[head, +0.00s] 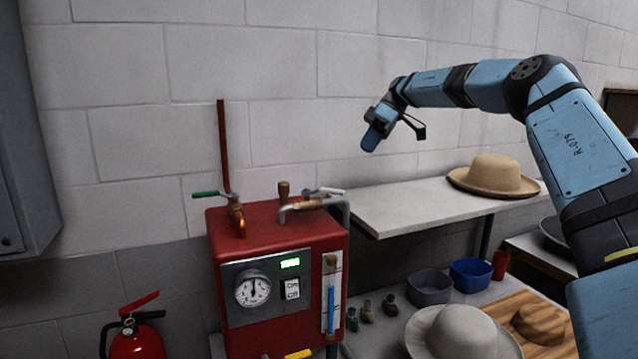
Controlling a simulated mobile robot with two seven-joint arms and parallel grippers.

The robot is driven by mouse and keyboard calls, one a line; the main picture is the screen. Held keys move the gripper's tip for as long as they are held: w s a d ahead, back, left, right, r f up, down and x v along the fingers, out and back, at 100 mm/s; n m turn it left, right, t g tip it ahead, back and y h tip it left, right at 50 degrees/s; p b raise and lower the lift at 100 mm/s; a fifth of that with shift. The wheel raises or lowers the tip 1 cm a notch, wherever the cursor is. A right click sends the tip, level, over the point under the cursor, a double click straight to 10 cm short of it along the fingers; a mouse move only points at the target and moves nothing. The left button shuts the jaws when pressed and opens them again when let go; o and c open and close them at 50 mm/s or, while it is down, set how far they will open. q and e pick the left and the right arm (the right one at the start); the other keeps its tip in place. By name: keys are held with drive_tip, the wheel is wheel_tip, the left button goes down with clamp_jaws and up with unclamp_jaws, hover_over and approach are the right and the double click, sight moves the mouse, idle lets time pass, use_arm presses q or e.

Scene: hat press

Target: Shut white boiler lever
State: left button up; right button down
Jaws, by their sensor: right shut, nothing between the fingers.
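The white boiler lever (325,191) sits on top of the red boiler (262,223), at its right rear, by a metal pipe and a tap with a wooden-coloured handle. The lever lies roughly level, pointing right. A green lever (206,194) on a copper pipe is at the boiler's left. My right gripper (371,140) is shut and empty, in the air above and to the right of the white lever, clear of it, pointing down. My left gripper is not in view.
A white shelf (415,207) with a tan hat (493,176) is right of the boiler. Below are a pale hat (462,335), a grey bin (430,285), a blue bowl (471,274) and small bottles. A fire extinguisher (137,341) stands at lower left.

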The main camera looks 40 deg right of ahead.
sight(327, 192)
drive_tip(key=shift+g, duration=0.3)
drive_tip(key=x, duration=0.3)
drive_tip(key=p+x, duration=0.1)
drive_tip(key=x, duration=0.6)
drive_tip(key=shift+w+a+p, duration=0.15)
drive_tip(key=shift+a+p, duration=0.15)
drive_tip(key=shift+a, duration=0.2)
drive_tip(key=s+a, duration=0.1)
drive_tip(key=s+a+p, duration=0.1)
drive_tip(key=a, duration=0.1)
drive_tip(key=shift+a, duration=0.2)
